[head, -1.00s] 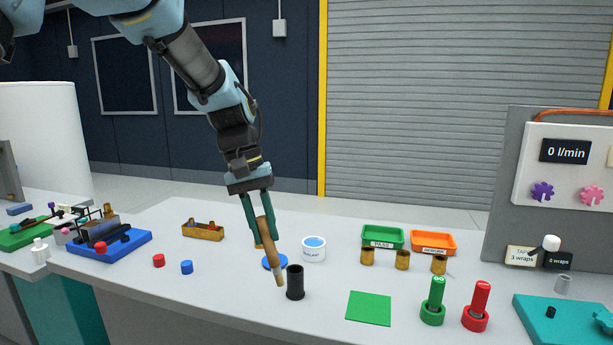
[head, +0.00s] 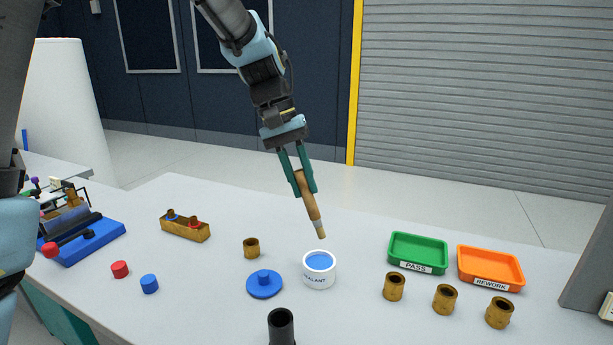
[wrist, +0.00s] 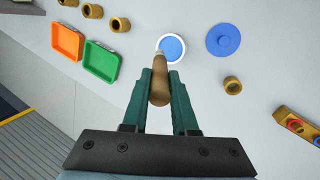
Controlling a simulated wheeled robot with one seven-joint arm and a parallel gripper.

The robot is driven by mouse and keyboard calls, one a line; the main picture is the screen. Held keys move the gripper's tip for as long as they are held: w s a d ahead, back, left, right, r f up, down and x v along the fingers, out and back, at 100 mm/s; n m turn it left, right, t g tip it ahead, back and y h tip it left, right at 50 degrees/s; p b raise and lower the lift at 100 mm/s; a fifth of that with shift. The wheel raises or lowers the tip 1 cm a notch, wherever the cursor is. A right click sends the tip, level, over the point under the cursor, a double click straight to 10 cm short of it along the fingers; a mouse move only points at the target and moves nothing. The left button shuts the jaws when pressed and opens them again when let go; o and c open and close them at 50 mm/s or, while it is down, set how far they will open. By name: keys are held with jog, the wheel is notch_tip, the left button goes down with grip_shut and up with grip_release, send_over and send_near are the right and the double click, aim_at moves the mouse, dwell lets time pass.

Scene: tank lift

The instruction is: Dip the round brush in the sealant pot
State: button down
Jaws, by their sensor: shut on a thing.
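The round brush (head: 309,203) has a brown wooden handle and a pale tip that points down. My gripper (head: 304,185) is shut on its handle; the brush also shows between the fingers in the wrist view (wrist: 159,85). The white sealant pot (head: 319,274) stands open on the table with blue sealant inside. In the head view the brush tip is above the pot's back rim, apart from it. In the wrist view the pot (wrist: 171,49) lies just beyond the brush tip, which overlaps its rim. A blue lid (head: 264,284) lies left of the pot.
A black upright cylinder (head: 281,326) stands in front of the pot. A brass fitting (head: 251,248) stands behind the lid, and several more are to the right. Green PASS (head: 419,253) and orange REWORK (head: 491,268) trays lie at right. A brass block (head: 185,227) is at left.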

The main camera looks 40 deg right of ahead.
jog(key=shift+f+b, duration=2.25)
jog(key=shift+f, duration=0.65)
jog(key=shift+a+f, duration=0.1)
jog(key=shift+f, duration=0.5)
jog(key=shift+r+p, duration=2.8)
jog(key=shift+r, duration=0.75)
